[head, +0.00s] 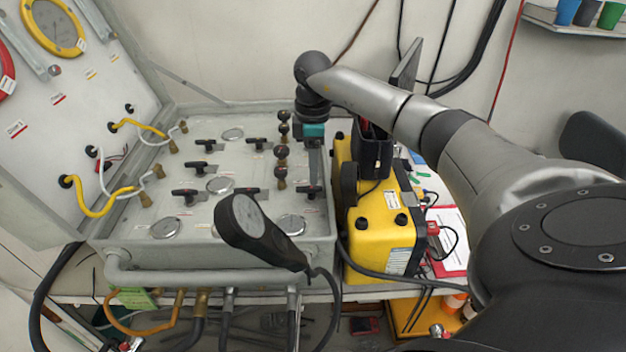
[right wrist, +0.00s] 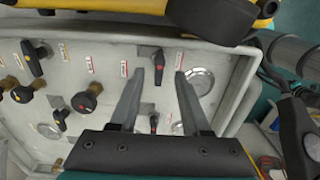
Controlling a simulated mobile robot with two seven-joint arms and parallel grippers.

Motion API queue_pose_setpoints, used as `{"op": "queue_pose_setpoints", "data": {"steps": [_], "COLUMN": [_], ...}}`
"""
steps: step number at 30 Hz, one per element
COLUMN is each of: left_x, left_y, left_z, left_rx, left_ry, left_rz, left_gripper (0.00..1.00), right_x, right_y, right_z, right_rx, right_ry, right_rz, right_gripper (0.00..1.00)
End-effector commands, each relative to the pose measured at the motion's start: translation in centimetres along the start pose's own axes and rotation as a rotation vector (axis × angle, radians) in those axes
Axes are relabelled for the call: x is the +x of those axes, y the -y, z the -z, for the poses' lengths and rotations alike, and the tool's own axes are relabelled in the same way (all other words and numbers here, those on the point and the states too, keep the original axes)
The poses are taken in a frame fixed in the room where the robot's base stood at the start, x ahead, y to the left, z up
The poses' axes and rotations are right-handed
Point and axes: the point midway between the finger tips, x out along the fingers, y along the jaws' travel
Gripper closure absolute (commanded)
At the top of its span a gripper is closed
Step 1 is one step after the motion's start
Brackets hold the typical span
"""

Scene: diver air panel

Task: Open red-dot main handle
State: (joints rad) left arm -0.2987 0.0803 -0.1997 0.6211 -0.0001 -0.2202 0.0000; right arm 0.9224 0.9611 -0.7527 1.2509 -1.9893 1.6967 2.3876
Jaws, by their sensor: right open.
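The grey air panel (head: 190,235) has several black T-handles on its face. One black handle (right wrist: 158,66) with a small red dot lies between the fingertips in the right wrist view; it appears to be the handle (head: 308,192) at the panel's right edge in the head view. Another handle (right wrist: 153,122) with a small coloured dot shows partly behind the gripper base. My right gripper (right wrist: 159,72) is open, its two fingers on either side of the first handle in the picture; I cannot tell contact. In the head view the gripper (head: 309,143) hangs over the panel's right rear. My left gripper is out of view.
A yellow box (head: 382,220) stands close to the panel's right side. A black handset-like gauge (head: 250,225) rises over the front edge. The open lid (head: 70,130) is at left.

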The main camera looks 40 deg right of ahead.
Motion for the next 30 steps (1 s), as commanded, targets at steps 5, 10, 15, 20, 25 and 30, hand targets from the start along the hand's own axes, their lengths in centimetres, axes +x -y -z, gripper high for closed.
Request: {"op": "queue_pose_setpoints", "data": {"steps": [5, 10, 15, 20, 25, 30], "left_x": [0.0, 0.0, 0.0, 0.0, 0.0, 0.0], "left_y": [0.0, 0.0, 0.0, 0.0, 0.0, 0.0], "left_z": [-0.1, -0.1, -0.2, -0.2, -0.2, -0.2], "left_rx": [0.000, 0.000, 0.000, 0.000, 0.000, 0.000], "left_ry": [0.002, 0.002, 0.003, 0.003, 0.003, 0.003], "left_rz": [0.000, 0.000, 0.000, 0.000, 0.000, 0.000], "left_gripper": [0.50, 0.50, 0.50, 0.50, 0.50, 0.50], "right_x": [2.8, 4.0, 4.2, 4.2, 4.2, 4.2], "right_y": [0.0, 0.0, 0.0, 0.0, 0.0, 0.0], "right_z": [0.0, 0.1, 0.1, 0.1, 0.1, 0.1], "right_rx": [-0.001, -0.001, -0.002, -0.002, -0.002, -0.002], "right_ry": [0.000, 0.000, -0.001, -0.001, -0.001, -0.001], "right_rz": [0.001, 0.000, -0.001, -0.001, -0.001, -0.001], "right_gripper": [0.53, 0.53, 0.53, 0.55, 0.74, 0.94]}}
